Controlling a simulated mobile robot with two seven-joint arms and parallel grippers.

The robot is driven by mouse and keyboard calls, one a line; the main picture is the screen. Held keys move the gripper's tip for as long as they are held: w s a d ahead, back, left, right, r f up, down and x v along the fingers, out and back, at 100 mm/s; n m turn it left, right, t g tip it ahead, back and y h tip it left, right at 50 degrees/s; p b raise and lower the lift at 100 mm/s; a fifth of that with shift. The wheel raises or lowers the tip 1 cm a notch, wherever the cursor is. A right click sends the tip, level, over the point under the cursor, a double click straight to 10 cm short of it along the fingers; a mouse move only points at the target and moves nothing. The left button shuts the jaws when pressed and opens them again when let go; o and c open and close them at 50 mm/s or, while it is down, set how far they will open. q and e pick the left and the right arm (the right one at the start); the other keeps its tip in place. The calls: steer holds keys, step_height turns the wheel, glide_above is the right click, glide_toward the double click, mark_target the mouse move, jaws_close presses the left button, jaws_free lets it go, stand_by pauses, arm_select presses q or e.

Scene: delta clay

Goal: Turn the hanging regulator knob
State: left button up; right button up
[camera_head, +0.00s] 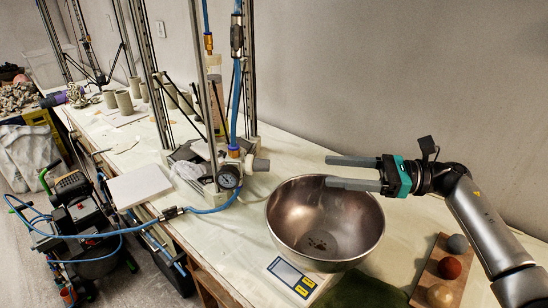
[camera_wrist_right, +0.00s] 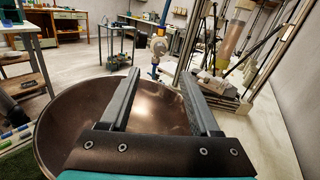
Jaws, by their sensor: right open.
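The regulator (camera_head: 232,160) hangs on a blue hose beside the metal frame. It has a round pressure gauge (camera_head: 229,177) below and a grey knob (camera_head: 261,165) sticking out to the right. In the right wrist view the pale round knob (camera_wrist_right: 159,46) shows ahead, beyond the fingertips and a little above them. My right gripper (camera_head: 328,172) is open and empty, its two fingers pointing left toward the knob with a clear gap between. It is above the metal bowl. In the right wrist view, the open fingers (camera_wrist_right: 159,77) frame empty space. My left gripper is not in view.
A large metal bowl (camera_head: 290,222) stands under my right gripper on the pale-covered table (camera_head: 215,240). A small scale (camera_head: 291,277) and a wooden tray of balls (camera_head: 428,272) are at the front. The metal frame (camera_head: 196,60) stands just left of the regulator.

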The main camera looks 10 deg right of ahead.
mark_target(261, 165)
steer(key=p+x, duration=0.2)
steer(key=x, duration=1.1)
steer(key=shift+a+p, duration=0.25)
steer(key=shift+p, duration=0.05)
jaws_close()
